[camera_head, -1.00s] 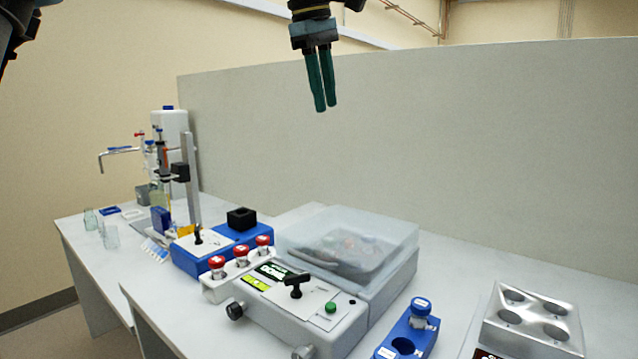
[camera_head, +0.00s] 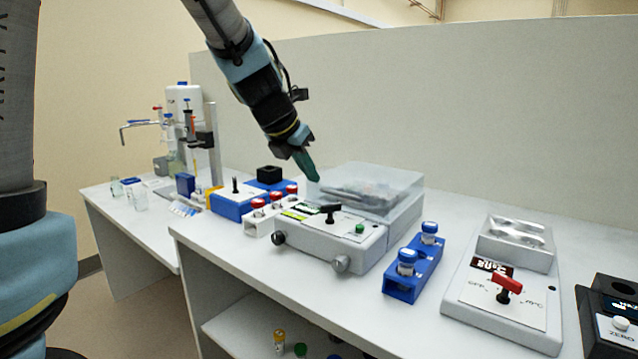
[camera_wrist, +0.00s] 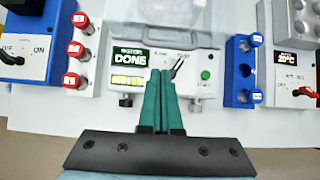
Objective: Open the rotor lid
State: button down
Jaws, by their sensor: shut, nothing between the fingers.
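The centrifuge-like machine (camera_head: 335,246) stands on the bench with a clear lid (camera_head: 398,183) lying closed over its rotor area. The lid also shows at the top of the wrist view (camera_wrist: 175,14). The front panel has a black lever knob, a green button and a display reading DONE (camera_wrist: 130,57). My gripper (camera_head: 314,177) is shut and empty, its green fingers tilted down close to the lid's left front side in the head view. In the wrist view the fingertips (camera_wrist: 161,73) overlap the panel; I cannot tell whether they touch anything. The rotor is blurred under the lid.
A white rack with red-capped vials (camera_head: 262,218) stands left of the machine, and a blue rack with blue-capped vials (camera_head: 413,268) stands right. Further right is a heating block (camera_head: 515,240) with a red knob. The bench's front strip is mostly clear.

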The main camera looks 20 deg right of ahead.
jog(key=b+x, duration=0.1)
jog(key=x, duration=0.6)
jog(key=shift+w+f, duration=0.1)
jog(key=shift+f, duration=0.05)
jog(key=shift+w+d+f+b, duration=0.15)
jog(key=shift+d+f+b, duration=0.2)
jog(key=shift+f, duration=0.05)
jog(key=shift+r, duration=0.1)
